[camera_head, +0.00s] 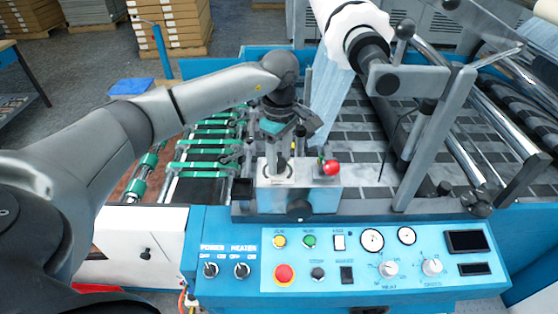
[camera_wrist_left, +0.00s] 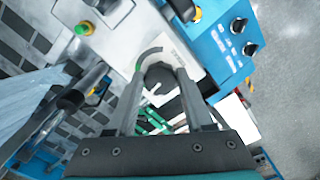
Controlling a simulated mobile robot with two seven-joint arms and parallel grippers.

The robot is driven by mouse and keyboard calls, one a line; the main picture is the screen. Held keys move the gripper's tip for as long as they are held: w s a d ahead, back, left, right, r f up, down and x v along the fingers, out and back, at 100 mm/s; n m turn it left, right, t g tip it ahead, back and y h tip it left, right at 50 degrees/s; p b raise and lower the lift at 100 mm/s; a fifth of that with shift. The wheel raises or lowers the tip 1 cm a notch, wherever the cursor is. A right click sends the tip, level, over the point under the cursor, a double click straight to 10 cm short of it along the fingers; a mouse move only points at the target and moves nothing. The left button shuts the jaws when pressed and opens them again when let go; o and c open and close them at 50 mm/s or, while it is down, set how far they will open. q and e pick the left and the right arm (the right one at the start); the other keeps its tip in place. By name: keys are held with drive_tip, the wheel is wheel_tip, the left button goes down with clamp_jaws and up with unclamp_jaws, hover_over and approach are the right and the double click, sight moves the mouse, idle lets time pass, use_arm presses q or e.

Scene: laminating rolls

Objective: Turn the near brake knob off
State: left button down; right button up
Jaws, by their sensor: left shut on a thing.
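The near brake knob is a dark round knob (camera_wrist_left: 160,74) on the white plate of a small box, with a curved green mark beside it. It shows in the left wrist view between my finger ends; in the head view my gripper hides most of it. The brake box (camera_head: 318,200) stands behind the blue control panel. My left gripper (camera_head: 279,170) points down onto the box top and is shut on the knob; its two fingers (camera_wrist_left: 158,82) reach either side of it. Which way the knob is turned cannot be told. My right gripper is not in view.
A red button (camera_head: 331,168) sits on the box just right of my gripper. The blue control panel (camera_head: 350,285) with switches and gauges lies in front. A film roll (camera_head: 352,30) on a dark shaft is above and behind. Green-banded rollers (camera_head: 205,150) are at left.

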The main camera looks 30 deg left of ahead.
use_arm(q)
drive_tip(key=n+b, duration=0.1)
drive_tip(key=n, duration=0.4)
drive_tip(key=shift+w+n, duration=0.15)
drive_tip(key=shift+n, duration=0.15)
drive_tip(key=n, duration=0.5)
drive_tip(key=shift+w+a+n, duration=0.1)
drive_tip(key=shift+a+n, duration=0.05)
drive_tip(key=shift+n, duration=0.15)
drive_tip(key=n, duration=0.6)
drive_tip(key=shift+w+a+r, duration=0.1)
drive_tip(key=shift+a, duration=0.05)
drive_tip(key=n, duration=0.5)
drive_tip(key=shift+a+n, duration=0.1)
drive_tip(key=shift+n, duration=0.2)
drive_tip(key=shift+c, duration=1.4)
unclamp_jaws()
wheel_tip(320, 180, up, 15)
drive_tip(key=shift+b, duration=0.3)
